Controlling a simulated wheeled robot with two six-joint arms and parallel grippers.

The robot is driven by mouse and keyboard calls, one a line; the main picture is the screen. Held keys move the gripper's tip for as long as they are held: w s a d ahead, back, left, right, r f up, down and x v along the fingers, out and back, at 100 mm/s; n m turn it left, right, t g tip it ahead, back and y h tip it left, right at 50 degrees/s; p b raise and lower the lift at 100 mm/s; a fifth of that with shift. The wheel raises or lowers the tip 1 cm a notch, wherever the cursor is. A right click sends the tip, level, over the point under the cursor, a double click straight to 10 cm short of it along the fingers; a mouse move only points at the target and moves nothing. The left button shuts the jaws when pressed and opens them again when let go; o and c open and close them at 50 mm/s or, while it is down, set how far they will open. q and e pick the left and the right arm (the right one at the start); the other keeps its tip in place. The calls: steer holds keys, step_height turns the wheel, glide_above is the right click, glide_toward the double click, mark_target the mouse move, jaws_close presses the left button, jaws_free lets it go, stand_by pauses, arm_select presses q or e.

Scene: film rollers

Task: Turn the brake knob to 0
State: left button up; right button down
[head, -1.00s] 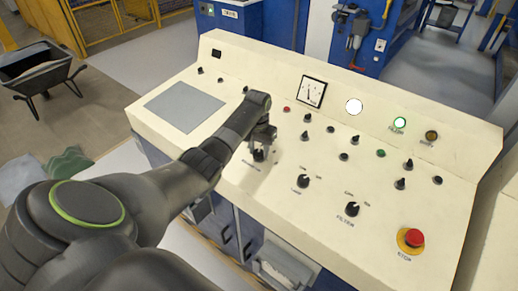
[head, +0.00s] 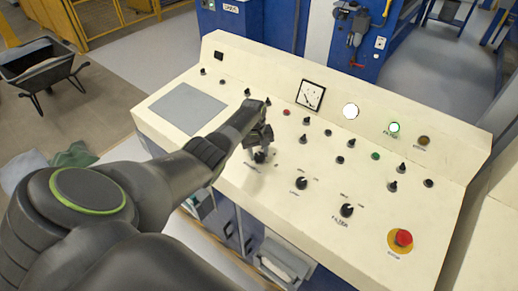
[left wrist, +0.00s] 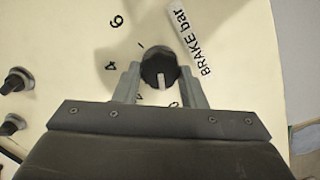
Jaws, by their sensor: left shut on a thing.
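The black brake knob (left wrist: 159,64) sits on the cream panel (left wrist: 70,40) beside a "BRAKE bar" label (left wrist: 190,38) in the left wrist view. Its light pointer mark faces the bottom of that picture, between the partly hidden low digits near the gripper. A 4 and a 6 are printed to its left. My left gripper (left wrist: 158,73) has a finger on each side of the knob and is shut on it. In the head view, my left gripper (head: 261,148) reaches down over the knob (head: 260,157). My right gripper is not in view.
The filter knob (head: 346,210), another knob (head: 301,183) and a red stop button (head: 403,237) lie to the right on the panel. A dial gauge (head: 311,95) and a lit green lamp (head: 394,127) are on the back strip. A grey plate (head: 187,108) lies left.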

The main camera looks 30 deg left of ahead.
arm_select(q)
steer(key=shift+r+n+p, duration=0.15)
steer(key=shift+n+p, duration=0.15)
steer(key=shift+n, duration=0.3)
steer(key=shift+a, duration=0.1)
steer(key=o, duration=1)
